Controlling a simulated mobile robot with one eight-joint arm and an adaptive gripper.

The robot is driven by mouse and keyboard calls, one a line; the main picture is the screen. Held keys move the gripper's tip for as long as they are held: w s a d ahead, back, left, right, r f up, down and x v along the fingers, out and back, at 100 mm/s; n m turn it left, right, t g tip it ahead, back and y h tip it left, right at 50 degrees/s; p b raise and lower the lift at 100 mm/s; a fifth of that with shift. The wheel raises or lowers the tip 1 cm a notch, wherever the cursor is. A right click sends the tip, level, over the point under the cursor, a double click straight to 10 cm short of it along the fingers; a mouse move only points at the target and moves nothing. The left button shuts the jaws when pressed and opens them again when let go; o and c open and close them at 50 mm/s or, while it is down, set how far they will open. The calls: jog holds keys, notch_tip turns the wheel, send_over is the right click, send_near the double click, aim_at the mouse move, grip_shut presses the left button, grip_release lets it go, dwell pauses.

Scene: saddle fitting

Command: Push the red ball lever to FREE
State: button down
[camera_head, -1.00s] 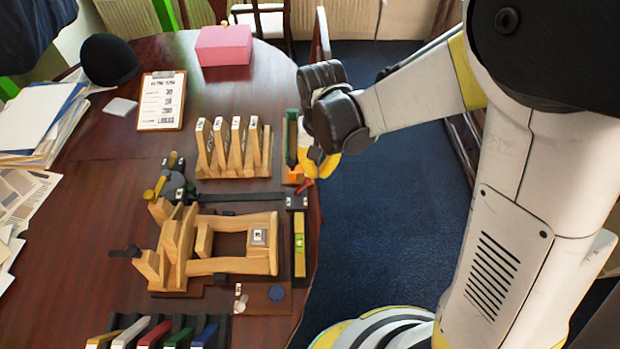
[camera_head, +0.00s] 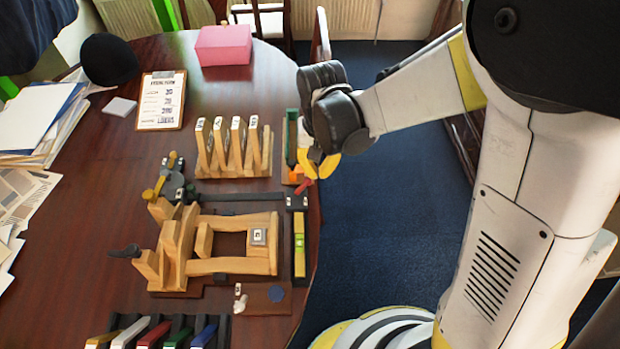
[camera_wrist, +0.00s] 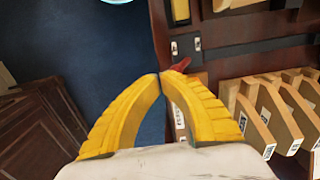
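The red lever (camera_head: 304,187) stands at the right end of the dark bar, near the table's right edge. It also shows in the wrist view (camera_wrist: 181,64), just right of my fingertips. Whether its end is a ball is too small to tell. My gripper (camera_wrist: 159,76) has its two yellow fingers meeting at the tips, with nothing seen between them. The tips are very close to the lever; I cannot tell if they touch it. In the head view, my gripper (camera_head: 322,166) hangs at the table edge, above and right of the lever. No FREE mark is readable.
Near the lever are an orange piece (camera_head: 294,174), a green rail (camera_head: 291,135), a rack of wooden pieces (camera_head: 235,165) and a yellow level (camera_head: 299,240). A wooden saddle frame (camera_head: 195,267) stands to the left. Open floor (camera_head: 390,220) lies right of the table.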

jog(key=shift+f+b, duration=1.05)
jog(key=shift+f, duration=0.3)
jog(key=shift+r, duration=0.35)
jog(key=shift+a, duration=0.25)
jog(key=shift+w+a, duration=0.15)
jog(key=shift+a, duration=3.7)
jog(key=shift+a, duration=0.15)
jog(key=shift+d, duration=0.2)
jog(key=shift+d, duration=0.4)
notch_tip(320, 180, up, 7)
jog(key=p, duration=0.5)
